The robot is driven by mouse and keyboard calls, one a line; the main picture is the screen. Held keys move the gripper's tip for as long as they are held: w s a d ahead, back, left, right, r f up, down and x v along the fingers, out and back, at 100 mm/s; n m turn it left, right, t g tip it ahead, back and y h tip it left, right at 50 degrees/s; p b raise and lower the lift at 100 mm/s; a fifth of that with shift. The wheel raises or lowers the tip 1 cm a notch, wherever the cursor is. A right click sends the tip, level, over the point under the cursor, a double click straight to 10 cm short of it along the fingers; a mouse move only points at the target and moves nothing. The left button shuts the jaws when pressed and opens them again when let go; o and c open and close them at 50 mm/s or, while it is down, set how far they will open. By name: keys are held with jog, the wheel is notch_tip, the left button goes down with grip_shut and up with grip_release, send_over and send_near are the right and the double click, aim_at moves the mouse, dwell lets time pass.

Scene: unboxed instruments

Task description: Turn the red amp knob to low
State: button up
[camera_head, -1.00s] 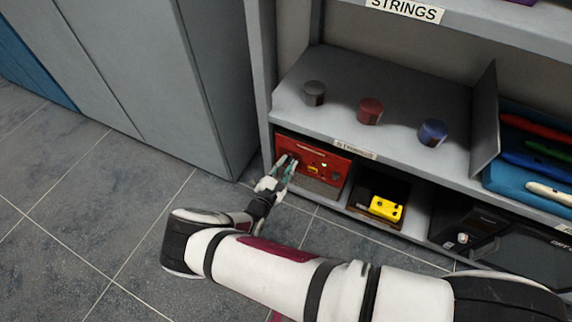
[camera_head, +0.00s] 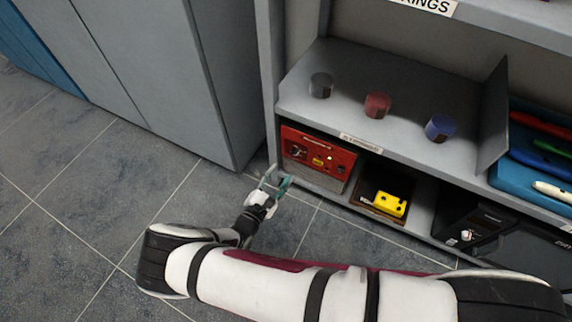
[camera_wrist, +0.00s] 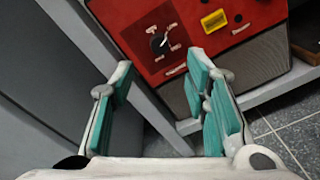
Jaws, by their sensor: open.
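The red amp (camera_head: 317,158) sits in the lower left compartment of the shelf, and it also shows in the wrist view (camera_wrist: 185,18). Its knob (camera_wrist: 159,43) is dark with a pale mark and sits on a darker plate on the red panel; in the head view it (camera_head: 298,152) is small. I cannot read the dial setting. My gripper (camera_head: 277,180) is open and empty, in front of the amp and apart from it. In the wrist view the teal-padded fingers (camera_wrist: 160,82) are spread wide below the knob, with nothing between them.
A yellow box (camera_head: 389,204) stands in the compartment to the right, and a black amp (camera_head: 480,228) is further right. Grey, red and blue cylinders stand on the shelf above. A grey cabinet (camera_head: 165,70) is close on the left. The tiled floor in front is clear.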

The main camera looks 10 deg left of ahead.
jog(key=shift+v, duration=1.6)
